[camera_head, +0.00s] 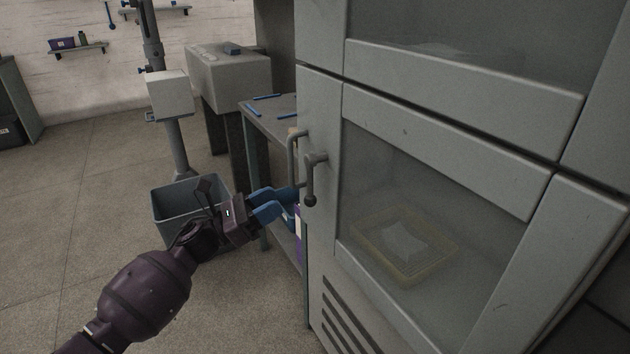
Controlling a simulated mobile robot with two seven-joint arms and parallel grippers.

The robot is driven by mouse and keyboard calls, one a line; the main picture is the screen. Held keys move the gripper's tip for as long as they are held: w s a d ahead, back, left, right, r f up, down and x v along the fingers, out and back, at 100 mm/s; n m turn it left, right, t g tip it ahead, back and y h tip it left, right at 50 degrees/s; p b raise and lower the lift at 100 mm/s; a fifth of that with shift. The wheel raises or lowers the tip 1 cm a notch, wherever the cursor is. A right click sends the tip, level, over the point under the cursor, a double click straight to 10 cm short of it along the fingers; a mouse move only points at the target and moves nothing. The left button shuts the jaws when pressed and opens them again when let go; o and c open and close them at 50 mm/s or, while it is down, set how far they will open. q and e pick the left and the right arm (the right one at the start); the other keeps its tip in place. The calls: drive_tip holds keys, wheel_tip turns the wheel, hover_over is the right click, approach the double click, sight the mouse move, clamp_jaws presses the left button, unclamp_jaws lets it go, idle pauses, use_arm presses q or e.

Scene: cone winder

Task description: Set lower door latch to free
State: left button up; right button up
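The lower door latch (311,177) is a grey lever with a dark ball knob, hanging down at the left edge of the lower door (440,130) of the grey cabinet. A vertical bar handle (292,155) sits just left of it. My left gripper (290,201), with blue fingers, is left of the knob and at about its height. Its fingers are apart with nothing seen between them, and they do not appear to touch the latch. My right gripper is not in view.
Behind the lower door's glass lies a yellowish tray (430,268). A grey bin (168,205) stands on the floor behind my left gripper. A workbench (272,112) with blue sticks adjoins the cabinet. The floor at left is clear.

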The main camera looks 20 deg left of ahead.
sight(310, 195)
use_arm(q)
drive_tip(key=x, duration=0.9)
drive_tip(key=shift+w+d, duration=0.15)
drive_tip(key=shift+d, duration=0.1)
clamp_jaws()
